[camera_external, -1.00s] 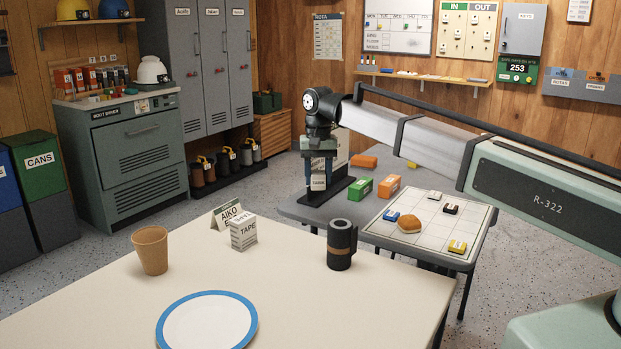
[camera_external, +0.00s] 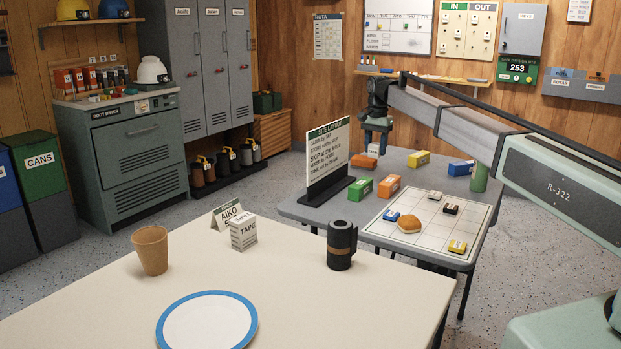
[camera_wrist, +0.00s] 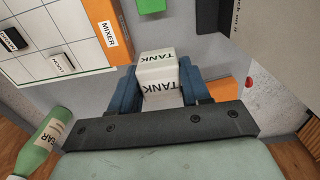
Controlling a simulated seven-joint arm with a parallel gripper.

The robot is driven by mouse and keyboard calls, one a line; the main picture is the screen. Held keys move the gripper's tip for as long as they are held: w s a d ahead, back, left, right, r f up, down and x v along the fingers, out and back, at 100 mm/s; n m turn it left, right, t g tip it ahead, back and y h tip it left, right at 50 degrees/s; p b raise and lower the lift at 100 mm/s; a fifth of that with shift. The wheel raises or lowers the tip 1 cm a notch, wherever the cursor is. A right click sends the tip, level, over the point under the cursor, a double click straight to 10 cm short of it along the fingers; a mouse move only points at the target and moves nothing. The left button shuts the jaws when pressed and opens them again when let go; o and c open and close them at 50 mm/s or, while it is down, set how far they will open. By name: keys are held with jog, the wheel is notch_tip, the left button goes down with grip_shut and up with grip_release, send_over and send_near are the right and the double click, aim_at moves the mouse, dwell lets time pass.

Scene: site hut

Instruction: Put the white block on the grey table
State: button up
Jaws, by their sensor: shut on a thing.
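The white block, marked TANK (camera_wrist: 158,82), sits between the two blue fingers of my gripper (camera_wrist: 160,92) in the wrist view. My gripper is shut on it. In the external view my gripper (camera_external: 376,138) points down over the far part of the grey table (camera_external: 312,209), behind the sign. The white block (camera_external: 373,149) shows small below the fingers there. I cannot tell whether its underside touches the table. Bare grey tabletop (camera_wrist: 203,52) shows beside the block in the wrist view.
An orange block (camera_external: 363,161) lies just in front of the gripper; a yellow block (camera_external: 419,159) and blue block (camera_external: 460,168) lie right. Green (camera_external: 360,188) and orange (camera_external: 388,187) blocks stand near the sign (camera_external: 328,155). A gridded board (camera_external: 400,237) and green bottle (camera_external: 479,178) are right.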

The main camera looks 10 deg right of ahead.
jog(key=shift+w+d+f, duration=0.1)
jog(key=shift+d+f, duration=0.1)
jog(key=shift+f, duration=4.8)
jog(key=o, duration=1.1)
jog(key=shift+f, duration=0.1)
notch_tip(320, 180, up, 12)
jog(key=shift+r, duration=0.15)
